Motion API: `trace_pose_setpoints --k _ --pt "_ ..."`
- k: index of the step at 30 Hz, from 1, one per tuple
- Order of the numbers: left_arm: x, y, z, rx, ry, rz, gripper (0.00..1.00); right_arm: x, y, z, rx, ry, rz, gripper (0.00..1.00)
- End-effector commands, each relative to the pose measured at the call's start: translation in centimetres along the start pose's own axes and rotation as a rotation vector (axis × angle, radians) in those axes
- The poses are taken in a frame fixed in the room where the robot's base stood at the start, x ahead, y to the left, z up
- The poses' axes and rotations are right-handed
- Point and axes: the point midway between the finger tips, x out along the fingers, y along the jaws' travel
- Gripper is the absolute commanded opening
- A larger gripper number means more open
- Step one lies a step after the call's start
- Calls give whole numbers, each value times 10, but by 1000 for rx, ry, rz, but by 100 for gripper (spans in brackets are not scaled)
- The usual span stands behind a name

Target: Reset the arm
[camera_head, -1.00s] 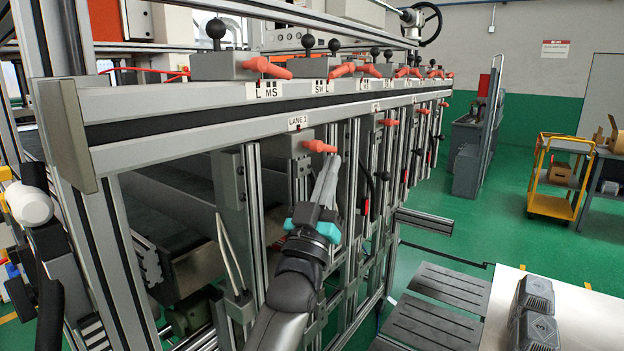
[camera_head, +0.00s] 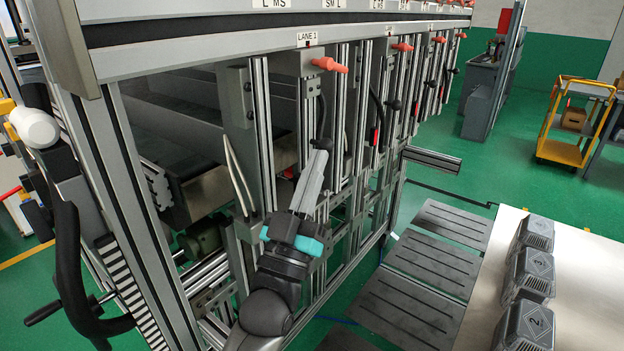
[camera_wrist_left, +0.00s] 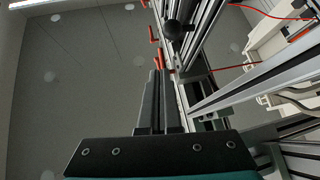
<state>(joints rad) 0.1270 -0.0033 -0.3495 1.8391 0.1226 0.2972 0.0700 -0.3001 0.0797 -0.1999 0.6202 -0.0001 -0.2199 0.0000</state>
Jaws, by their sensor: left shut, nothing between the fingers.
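My left gripper (camera_head: 318,160) stands upright in the middle of the head view, its fingers pointing up. The fingers are shut together with nothing between them. It is in front of the machine's metal frame, below and beside the red-orange lever (camera_head: 330,65) by the LANE 1 label. In the left wrist view the closed fingers (camera_wrist_left: 158,78) point up past several red-orange levers (camera_wrist_left: 153,34) and a black ball knob (camera_wrist_left: 174,29). Whether the fingers touch the frame cannot be told. My right gripper is not in view.
The machine frame (camera_head: 280,45) with upright rails fills the left and middle. Grey numbered blocks (camera_head: 530,275) stand on a pale table (camera_head: 590,275) at the right. Dark slotted plates (camera_head: 408,307) lie beside it. A yellow cart (camera_head: 572,122) stands behind on open green floor.

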Motion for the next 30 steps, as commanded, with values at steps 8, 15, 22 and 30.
trace_pose_setpoints --k 8,15,22,30 --pt "-15 0 0 0 -1 1 0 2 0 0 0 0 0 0" --pt "-15 0 0 0 0 1 0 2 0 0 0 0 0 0" --pt "-28 -6 19 12 -118 -23 0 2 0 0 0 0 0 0" --pt "-104 -31 82 56 -590 -111 0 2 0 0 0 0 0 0"
